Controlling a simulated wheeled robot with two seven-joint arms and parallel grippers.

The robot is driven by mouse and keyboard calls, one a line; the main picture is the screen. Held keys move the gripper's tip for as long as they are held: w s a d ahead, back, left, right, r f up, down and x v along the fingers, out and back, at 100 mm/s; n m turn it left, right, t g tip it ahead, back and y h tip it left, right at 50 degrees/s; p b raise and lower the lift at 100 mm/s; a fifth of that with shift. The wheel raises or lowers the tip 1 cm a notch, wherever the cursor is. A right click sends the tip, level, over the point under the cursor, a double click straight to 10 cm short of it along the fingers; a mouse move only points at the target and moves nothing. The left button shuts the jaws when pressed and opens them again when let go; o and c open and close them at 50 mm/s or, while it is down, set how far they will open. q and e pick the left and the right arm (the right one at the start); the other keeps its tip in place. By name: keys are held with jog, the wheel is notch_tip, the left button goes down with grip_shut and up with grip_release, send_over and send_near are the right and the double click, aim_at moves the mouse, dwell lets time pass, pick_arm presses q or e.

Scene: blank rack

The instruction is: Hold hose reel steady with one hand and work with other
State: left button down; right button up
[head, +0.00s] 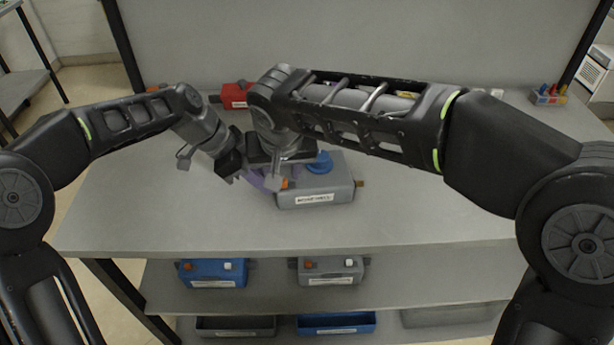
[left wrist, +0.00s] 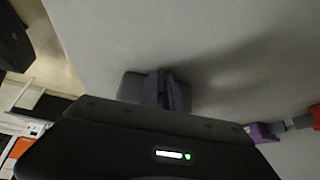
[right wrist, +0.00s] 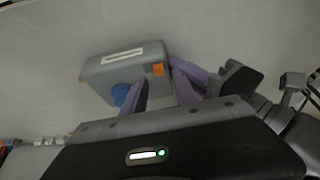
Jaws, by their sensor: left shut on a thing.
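The hose reel appears to be the grey labelled box (head: 322,190) on the bench, with a blue round knob (head: 320,163), an orange part (head: 285,183) and a brassy fitting at its right end. In the right wrist view the box (right wrist: 112,68) stands beyond my fingers. My left gripper (left wrist: 163,80) is shut at the box's left end; its exact hold is hidden behind the fingers. My right gripper (right wrist: 161,78) is open over the box's near side, its fingers apart and one beside the blue knob (right wrist: 122,94). The two hands are very close together.
A red box (head: 235,95) stands at the back of the bench, and a small rack with coloured pieces (head: 548,96) at the back right. A blue box (head: 213,273), another grey box (head: 330,270) and bins sit on shelves below. The bench right of the reel is clear.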

aim_at(290, 185)
jog(key=shift+f, duration=1.25)
grip_shut()
jog(key=shift+w+d, duration=0.1)
jog(key=shift+d, duration=0.65)
grip_release()
notch_tip(290, 185, up, 7)
dwell(1.0)
